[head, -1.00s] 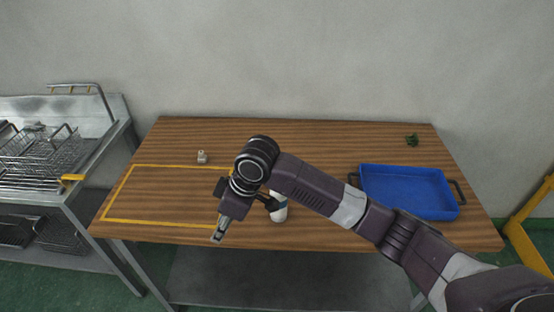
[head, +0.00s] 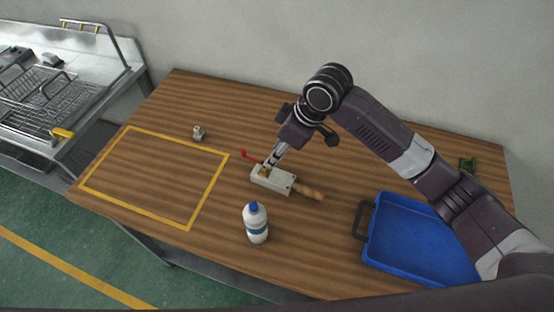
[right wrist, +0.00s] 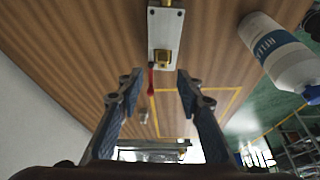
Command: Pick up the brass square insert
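The brass square insert (head: 264,171) appears as a small gold piece at the left end of a pale grey block (head: 280,184) on the table. In the right wrist view the brass square insert (right wrist: 161,58) sits on the near end of the pale block (right wrist: 166,30). My right gripper (head: 270,160) is just above that end of the block. In the right wrist view my right gripper (right wrist: 160,76) is open, with a finger either side of the insert's line and nothing between them. Contact cannot be told. My left gripper is not in view.
A white bottle (head: 256,224) stands in front of the block. A wooden handle (head: 309,191) and a red-tipped tool (head: 244,154) lie beside the block. A blue tray (head: 415,240) is at right, a small metallic piece (head: 198,133) at back left. The yellow-taped area (head: 190,226) is empty.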

